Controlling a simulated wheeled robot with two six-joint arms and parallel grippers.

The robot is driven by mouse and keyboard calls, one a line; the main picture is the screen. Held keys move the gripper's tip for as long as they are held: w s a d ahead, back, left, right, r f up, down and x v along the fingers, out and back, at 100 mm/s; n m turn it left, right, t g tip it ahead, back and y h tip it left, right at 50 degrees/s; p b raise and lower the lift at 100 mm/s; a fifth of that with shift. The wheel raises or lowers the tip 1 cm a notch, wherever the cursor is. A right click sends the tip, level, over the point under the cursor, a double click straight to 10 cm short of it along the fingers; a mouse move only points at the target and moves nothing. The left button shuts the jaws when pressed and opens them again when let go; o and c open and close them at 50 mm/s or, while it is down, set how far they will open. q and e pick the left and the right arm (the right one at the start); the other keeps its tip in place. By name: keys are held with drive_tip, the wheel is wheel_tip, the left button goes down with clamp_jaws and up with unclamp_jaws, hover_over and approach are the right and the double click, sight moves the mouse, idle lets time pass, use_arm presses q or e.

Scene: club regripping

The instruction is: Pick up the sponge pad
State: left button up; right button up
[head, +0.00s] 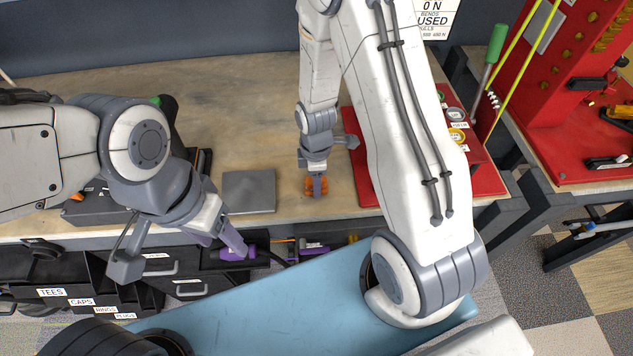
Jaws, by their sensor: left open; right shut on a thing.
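I cannot tell whether the pad still touches the bench. My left gripper (236,246) is open, pointing down beside a purple grip (246,252) in front of the bench edge. Its fingertips partly cover that grip, and I cannot tell if they touch it.
A flat grey square plate (248,191) lies left of the pad. A red tray (365,185) with round containers stands to the right. Black labelled drawers (80,290) are below at left. A red rack (560,130) stands at far right. Bare bench lies behind the plate.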

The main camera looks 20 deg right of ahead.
drive_tip(key=shift+r, duration=0.55)
wheel_tip(320, 180, up, 3)
drive_tip(key=shift+w+f+b, duration=0.1)
drive_tip(key=shift+f+b, duration=0.1)
drive_tip(key=shift+b, duration=0.35)
drive_tip(key=s+a+r+b, duration=0.3)
drive_tip(key=s+r+b, duration=0.3)
drive_tip(key=s, duration=0.5)
drive_tip(key=shift+s+a+r+b, duration=0.15)
drive_tip(key=shift+a+r+b, duration=0.2)
drive_tip(key=shift+r, duration=0.3)
drive_tip(key=o, duration=0.8)
drive_tip(key=c, duration=0.6)
